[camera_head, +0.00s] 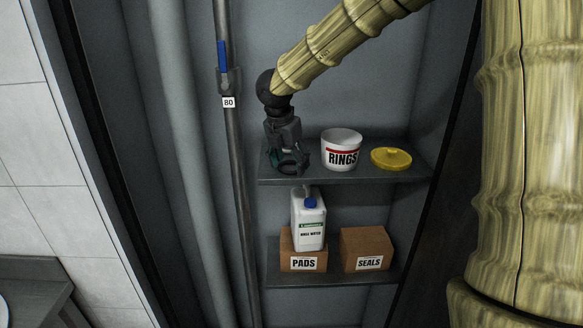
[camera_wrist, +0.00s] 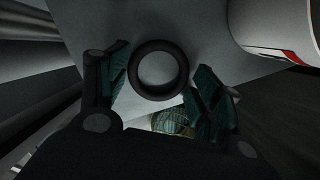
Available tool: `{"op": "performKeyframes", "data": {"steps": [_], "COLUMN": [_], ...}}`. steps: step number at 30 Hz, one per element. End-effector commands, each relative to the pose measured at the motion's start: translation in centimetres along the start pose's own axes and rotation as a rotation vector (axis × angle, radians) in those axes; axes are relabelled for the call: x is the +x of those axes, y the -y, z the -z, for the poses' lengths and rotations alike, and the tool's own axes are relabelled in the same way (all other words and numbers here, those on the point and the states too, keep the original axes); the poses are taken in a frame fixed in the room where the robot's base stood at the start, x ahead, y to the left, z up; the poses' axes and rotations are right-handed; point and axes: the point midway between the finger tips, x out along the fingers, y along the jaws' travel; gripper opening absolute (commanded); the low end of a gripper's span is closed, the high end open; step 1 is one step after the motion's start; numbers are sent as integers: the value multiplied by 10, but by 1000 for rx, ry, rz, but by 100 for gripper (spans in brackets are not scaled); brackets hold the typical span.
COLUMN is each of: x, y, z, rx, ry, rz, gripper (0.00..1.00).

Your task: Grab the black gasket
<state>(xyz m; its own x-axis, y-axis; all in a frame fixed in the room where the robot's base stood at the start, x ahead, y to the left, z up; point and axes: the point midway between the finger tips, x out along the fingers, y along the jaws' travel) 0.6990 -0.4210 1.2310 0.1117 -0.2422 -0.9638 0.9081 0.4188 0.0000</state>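The black gasket (camera_wrist: 158,46) is a thick dark ring lying flat on the upper grey shelf (camera_head: 352,171). In the wrist view it sits between the tips of my gripper (camera_wrist: 161,72). The fingers, with teal pads, stand open on either side, and a gap shows between each finger and the ring. In the head view my gripper (camera_head: 289,158) points down at the left end of the upper shelf. There the gasket is hard to tell apart from the dark fingers.
A lower shelf holds a white bottle (camera_head: 309,222), a PADS box (camera_head: 303,264) and a SEALS box (camera_head: 366,249). A vertical pipe (camera_head: 238,150) runs at the left.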

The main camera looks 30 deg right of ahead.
Motion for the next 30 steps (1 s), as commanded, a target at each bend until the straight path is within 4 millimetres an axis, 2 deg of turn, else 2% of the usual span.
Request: {"op": "performKeyframes", "data": {"steps": [2, 17, 23, 30], "x": [0, -5, -22, -56], "y": [0, 0, 0, 0], "z": [0, -2, -6, -16], "rx": [0, 0, 0, 1], "ry": [0, 0, 0, 1], "rz": [0, 0, -1, -1], "gripper": [47, 47, 47, 47]}}
